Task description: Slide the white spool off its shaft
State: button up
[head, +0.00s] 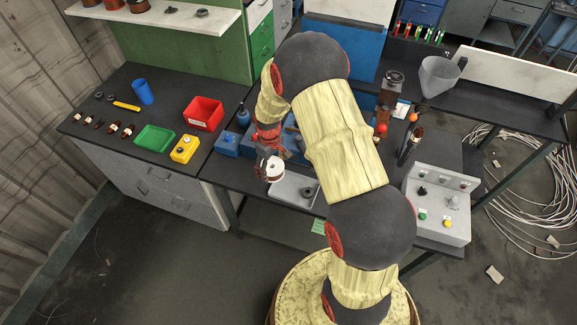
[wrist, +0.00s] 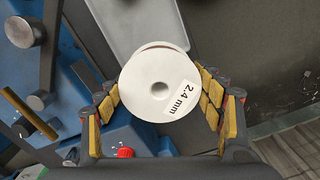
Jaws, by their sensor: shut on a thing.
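The white spool (wrist: 160,84), labelled "2.4 mm", faces the camera in the wrist view; it also shows in the head view (head: 270,170). My gripper (wrist: 160,98) is shut on it, with the yellow-padded fingers at its left and right sides. No shaft end shows in the spool's grey centre hole; whatever lies behind the spool is hidden. In the head view my gripper (head: 268,150) is at the front of the blue machine (head: 262,146), near the bench's front edge. A shaft with a round metal end (wrist: 24,32) shows at the upper left of the wrist view.
A grey tray (head: 290,192) lies beside the spool at the bench front; it also shows in the wrist view (wrist: 125,22). A red knob (wrist: 125,152) is below the spool. A control box (head: 438,205) stands right; red (head: 205,112) and green bins (head: 155,138) stand left.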

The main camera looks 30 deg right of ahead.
aim_at(286, 187)
jog(key=shift+n, duration=0.7)
jog(key=shift+s+d+f+b, duration=0.25)
jog(key=shift+s+d+f, duration=0.4)
jog(key=shift+f, duration=0.7)
jog(key=shift+s+d+f+b, duration=0.25)
jog(key=shift+s+d+f, duration=0.35)
jog(key=shift+f, duration=0.7)
jog(key=shift+s+d+f+b, duration=0.25)
jog(key=shift+s+d+f, duration=0.35)
jog(key=shift+f, duration=0.75)
jog(key=o, duration=1.2)
jog(key=shift+s+a, duration=0.1)
jog(key=shift+o, duration=0.2)
jog(key=shift+s+f, duration=0.1)
notch_tip(286, 187, up, 12)
